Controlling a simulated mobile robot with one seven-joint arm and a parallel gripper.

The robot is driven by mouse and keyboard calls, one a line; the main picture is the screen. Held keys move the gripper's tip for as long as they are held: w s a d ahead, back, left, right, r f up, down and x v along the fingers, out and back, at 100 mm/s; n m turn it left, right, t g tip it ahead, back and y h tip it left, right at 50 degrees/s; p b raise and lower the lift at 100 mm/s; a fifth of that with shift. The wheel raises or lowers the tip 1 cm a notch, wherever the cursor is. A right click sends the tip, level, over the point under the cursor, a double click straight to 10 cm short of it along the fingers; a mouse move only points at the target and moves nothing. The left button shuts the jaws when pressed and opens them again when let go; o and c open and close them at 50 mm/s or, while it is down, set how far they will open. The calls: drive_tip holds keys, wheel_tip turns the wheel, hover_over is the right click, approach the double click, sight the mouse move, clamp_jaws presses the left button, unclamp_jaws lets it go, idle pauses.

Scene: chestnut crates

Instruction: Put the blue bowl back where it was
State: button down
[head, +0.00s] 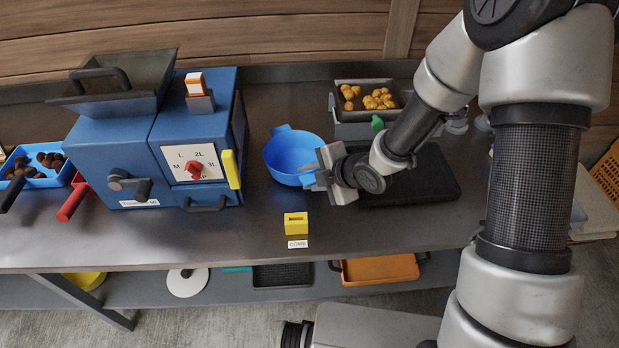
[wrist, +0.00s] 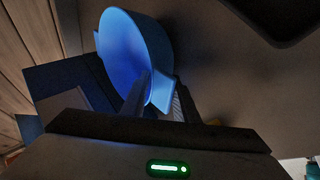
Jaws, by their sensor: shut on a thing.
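The blue bowl (head: 291,152) is at the middle of the grey table in the head view, just right of the blue machine. It is round and has small tabs at its rim. My gripper (head: 323,172) is at the bowl's right side and shut on it. In the wrist view the bowl (wrist: 135,55) fills the upper middle, with my gripper's fingers (wrist: 155,97) at its near tab. The bowl looks empty in the head view. I cannot tell whether its base touches the table.
The blue machine (head: 140,140) with a dial stands close left. A black mat (head: 425,180) lies right, under my arm. A grey scale-like box with a tray of orange pieces (head: 365,130) stands behind. A yellow block (head: 296,222) and label (head: 297,243) are in front.

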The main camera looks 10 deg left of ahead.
drive_tip(key=c, duration=1.4)
unclamp_jaws()
drive_tip(key=shift+r, duration=0.1)
